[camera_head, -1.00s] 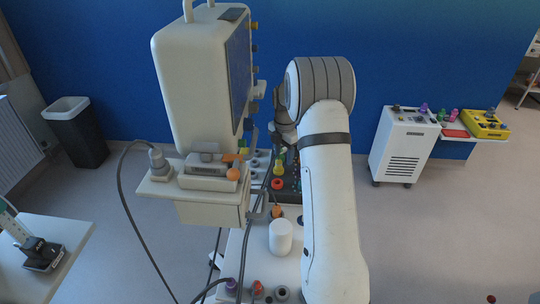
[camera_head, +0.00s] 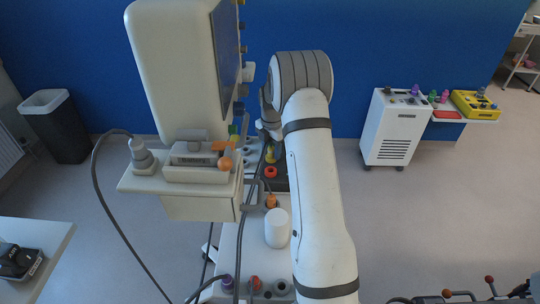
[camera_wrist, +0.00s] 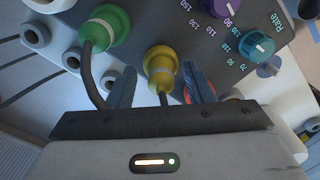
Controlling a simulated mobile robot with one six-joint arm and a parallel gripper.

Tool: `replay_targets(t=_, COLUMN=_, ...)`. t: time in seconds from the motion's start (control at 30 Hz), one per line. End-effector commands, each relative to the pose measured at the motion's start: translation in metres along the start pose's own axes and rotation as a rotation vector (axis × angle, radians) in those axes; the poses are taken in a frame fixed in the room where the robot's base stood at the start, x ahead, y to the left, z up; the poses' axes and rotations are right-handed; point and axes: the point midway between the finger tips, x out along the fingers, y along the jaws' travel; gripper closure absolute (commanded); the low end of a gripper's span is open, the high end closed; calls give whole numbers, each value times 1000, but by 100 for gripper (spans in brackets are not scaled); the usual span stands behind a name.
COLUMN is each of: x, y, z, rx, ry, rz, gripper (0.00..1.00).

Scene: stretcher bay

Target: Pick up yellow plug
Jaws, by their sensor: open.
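In the wrist view the yellow plug (camera_wrist: 160,64) stands in a dark panel, with a dark cable running from it toward my gripper. My gripper (camera_wrist: 160,76) is open, with one blue-grey finger on each side of the plug. I cannot tell whether the fingers touch it. My gripper is mostly hidden there behind my arm and the monitor.
A green plug (camera_wrist: 108,25) with a cable sits left of the yellow one. A teal knob (camera_wrist: 256,45) and a purple knob (camera_wrist: 222,6) are on the right. In the head view a large monitor (camera_head: 175,70) stands close left of my arm, and cables hang nearby.

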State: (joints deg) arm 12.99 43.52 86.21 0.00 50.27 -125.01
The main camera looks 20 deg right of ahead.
Motion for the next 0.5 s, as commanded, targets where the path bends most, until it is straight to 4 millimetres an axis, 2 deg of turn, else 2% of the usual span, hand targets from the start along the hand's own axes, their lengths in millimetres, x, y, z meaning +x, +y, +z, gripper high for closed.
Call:
replay_targets(t=0.13, x=-1, y=0, z=0, rx=0, ry=0, rz=0, gripper=54)
replay_targets(t=0.5, x=-2, y=0, z=-1, rx=-1, ry=0, rz=0, gripper=85)
